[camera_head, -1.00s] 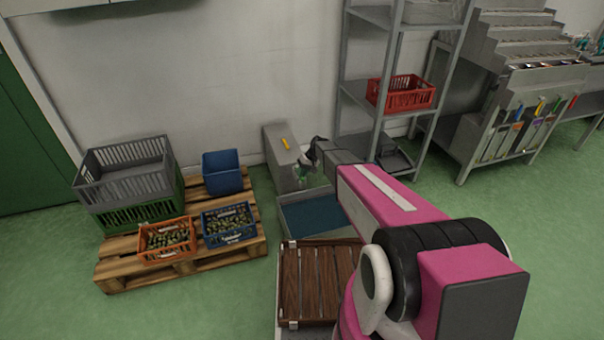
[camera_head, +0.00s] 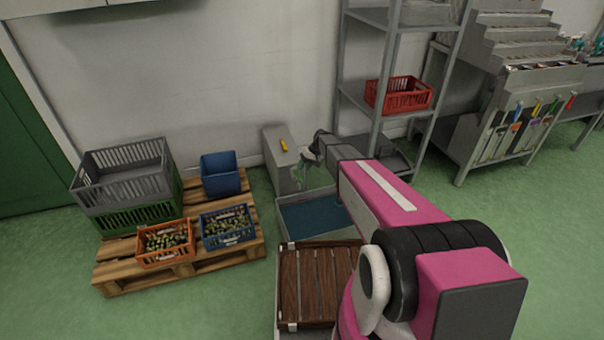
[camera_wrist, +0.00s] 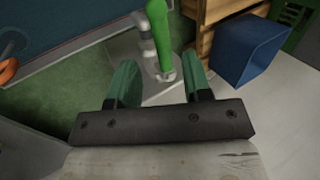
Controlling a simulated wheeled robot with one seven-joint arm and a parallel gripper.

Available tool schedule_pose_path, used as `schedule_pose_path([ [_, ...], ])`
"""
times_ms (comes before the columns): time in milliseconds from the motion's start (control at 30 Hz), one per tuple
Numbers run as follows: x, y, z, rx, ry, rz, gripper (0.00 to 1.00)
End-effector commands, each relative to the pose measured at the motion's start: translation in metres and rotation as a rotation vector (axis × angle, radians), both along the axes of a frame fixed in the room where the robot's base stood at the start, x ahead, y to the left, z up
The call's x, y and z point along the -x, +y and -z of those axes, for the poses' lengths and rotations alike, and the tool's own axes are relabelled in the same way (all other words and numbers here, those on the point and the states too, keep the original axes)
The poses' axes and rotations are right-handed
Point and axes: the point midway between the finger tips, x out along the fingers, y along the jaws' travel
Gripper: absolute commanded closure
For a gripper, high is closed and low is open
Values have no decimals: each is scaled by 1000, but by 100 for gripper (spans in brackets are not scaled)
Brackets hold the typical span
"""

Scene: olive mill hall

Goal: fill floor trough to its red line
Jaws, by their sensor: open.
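The floor trough (camera_head: 283,232) is a grey-rimmed basin with a dark blue inside, on the floor in the middle of the head view. Part of it shows at the upper left of the wrist view (camera_wrist: 75,62). No red line can be made out. A bright green lever (camera_wrist: 158,28) stands on a silver fitting over a pale surface in the wrist view. My gripper (camera_wrist: 160,80) is open, its two dark green fingers apart on either side of the lever's lower end. Contact cannot be told. In the head view my gripper (camera_head: 303,172) is small, beside a grey box.
The grey box (camera_head: 279,165) with a yellow item on top stands by the wall. A pallet (camera_head: 112,272) with crates and a blue bin (camera_head: 221,178) is to the left. A shelf rack (camera_head: 378,105) stands to the right. A brown slatted top (camera_head: 315,285) lies before the trough.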

Motion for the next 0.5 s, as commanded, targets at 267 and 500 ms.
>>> schedule_pose_path([
  [267,-6,-22,-41,1,-2,0,55],
  [500,-9,-28,-54,0,0,-2,55],
])
